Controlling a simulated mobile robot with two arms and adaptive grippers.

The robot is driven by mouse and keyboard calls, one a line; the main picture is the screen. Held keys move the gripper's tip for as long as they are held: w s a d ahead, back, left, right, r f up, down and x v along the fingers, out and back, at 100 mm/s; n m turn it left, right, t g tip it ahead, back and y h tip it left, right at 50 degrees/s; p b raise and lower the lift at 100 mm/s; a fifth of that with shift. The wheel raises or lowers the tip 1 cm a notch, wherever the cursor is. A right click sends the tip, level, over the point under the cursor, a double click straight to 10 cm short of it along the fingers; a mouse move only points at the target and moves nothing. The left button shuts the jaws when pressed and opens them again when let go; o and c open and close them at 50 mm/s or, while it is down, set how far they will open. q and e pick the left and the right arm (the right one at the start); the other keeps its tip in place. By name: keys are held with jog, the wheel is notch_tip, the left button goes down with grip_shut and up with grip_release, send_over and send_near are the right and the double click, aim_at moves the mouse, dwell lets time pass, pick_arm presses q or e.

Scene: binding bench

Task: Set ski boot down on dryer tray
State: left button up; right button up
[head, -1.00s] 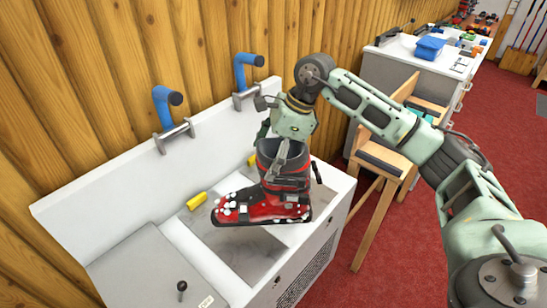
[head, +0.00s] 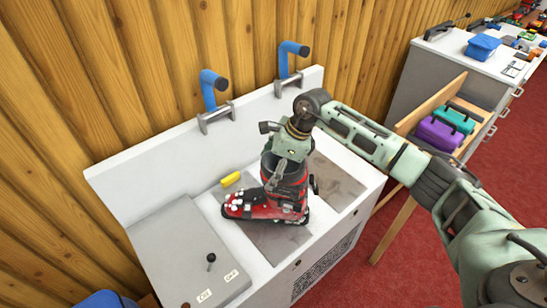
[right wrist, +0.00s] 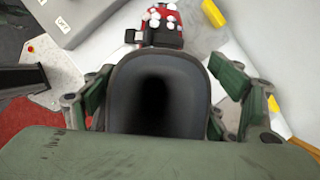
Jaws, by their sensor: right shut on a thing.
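The red and black ski boot (head: 268,207) with white buckle dots is upright in the head view, toe pointing left. It is over the left grey tray panel (head: 262,240) of the white dryer bench; its sole looks on or very close to the panel. My right gripper (head: 285,168) is shut on the boot's upper cuff from above. In the right wrist view, the fingers (right wrist: 160,98) flank the dark cuff opening, and the red toe (right wrist: 161,25) shows beyond. My left gripper is not in view.
A second grey panel (head: 340,188) lies bare to the right. A yellow block (head: 231,179) sits behind the toe. A grey control box (head: 185,250) with a lever stands left. A wooden stand (head: 440,105) holds purple and teal cases.

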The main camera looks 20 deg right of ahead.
jog(key=shift+w, duration=0.1)
jog(key=o, duration=1.6)
jog(key=shift+f, duration=0.25)
jog(key=o, duration=0.5)
jog(key=shift+r, duration=0.1)
jog(key=shift+c, duration=0.2)
jog(key=shift+r, duration=0.1)
